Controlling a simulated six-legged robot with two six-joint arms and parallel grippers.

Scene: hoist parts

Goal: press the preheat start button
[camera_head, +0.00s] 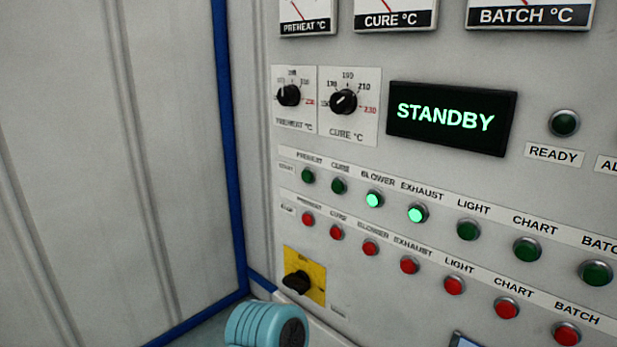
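The preheat start button (308,176) is a small dark green, unlit button in a round metal collar. It is the leftmost of the upper row, marked START, under the PREHEAT label on the grey control panel (530,190). The red preheat stop button (307,219) sits just below it in the STOP row. Nothing covers or touches the preheat start button. Neither of my grippers shows in the head view.
The blower (374,199) and exhaust (418,213) start buttons glow green. A display (452,117) reads STANDBY. Preheat (288,95) and cure (344,101) knobs stick out above the buttons. A black rotary switch (297,281) sits below. A blue-edged grey wall (110,150) stands left.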

